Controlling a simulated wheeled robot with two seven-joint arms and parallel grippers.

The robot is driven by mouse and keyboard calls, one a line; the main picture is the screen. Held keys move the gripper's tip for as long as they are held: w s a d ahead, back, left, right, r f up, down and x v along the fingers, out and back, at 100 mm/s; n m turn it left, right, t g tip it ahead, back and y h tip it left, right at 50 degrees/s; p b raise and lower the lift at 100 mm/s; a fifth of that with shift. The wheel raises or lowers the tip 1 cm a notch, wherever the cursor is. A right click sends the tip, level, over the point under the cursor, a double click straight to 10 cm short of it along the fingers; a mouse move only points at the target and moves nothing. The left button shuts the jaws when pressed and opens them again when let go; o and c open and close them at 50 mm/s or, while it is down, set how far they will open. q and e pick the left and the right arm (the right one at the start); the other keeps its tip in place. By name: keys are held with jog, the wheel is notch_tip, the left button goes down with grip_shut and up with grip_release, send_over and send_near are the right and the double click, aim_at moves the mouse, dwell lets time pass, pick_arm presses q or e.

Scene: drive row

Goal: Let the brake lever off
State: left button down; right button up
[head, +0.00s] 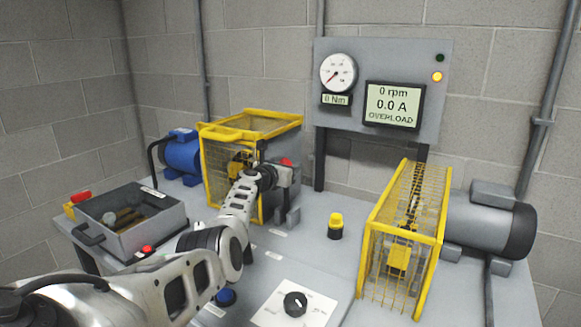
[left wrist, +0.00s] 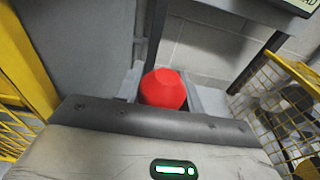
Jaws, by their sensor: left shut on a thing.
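The brake lever shows as a red knob (head: 287,161) beside the right side of the left yellow-framed guard, above the bench. In the left wrist view the red knob (left wrist: 163,88) sits just beyond the gripper's dark front edge. My left gripper (head: 284,171) reaches in from the left and is shut on the brake lever at its knob. The fingertips and the lever's lower part are mostly hidden. My right gripper is not in view.
The left guard (head: 204,165) stands close to my left gripper. A yellow-topped button (head: 335,226), a black dial (head: 295,302), a grey bin (head: 150,229) and a right guard (head: 441,215) stand around.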

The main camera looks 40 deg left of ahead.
pick_arm(q)
jog(key=shift+d+f, duration=0.3)
jog(key=shift+f, duration=0.35)
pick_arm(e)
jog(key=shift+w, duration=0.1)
pick_arm(q)
jog(key=c, duration=1.2)
grip_release()
jog(key=o, duration=0.3)
jog(key=shift+w+a+f, duration=0.1)
jog(key=shift+w+f, duration=0.05)
jog(key=shift+s+r+p, duration=0.6)
jog(key=shift+s+p, duration=0.1)
jog(key=shift+p, duration=0.4)
jog(key=p+v, duration=0.4)
jog(key=v, duration=1)
jog(key=shift+s+f, duration=0.25)
jog(key=shift+s, duration=0.05)
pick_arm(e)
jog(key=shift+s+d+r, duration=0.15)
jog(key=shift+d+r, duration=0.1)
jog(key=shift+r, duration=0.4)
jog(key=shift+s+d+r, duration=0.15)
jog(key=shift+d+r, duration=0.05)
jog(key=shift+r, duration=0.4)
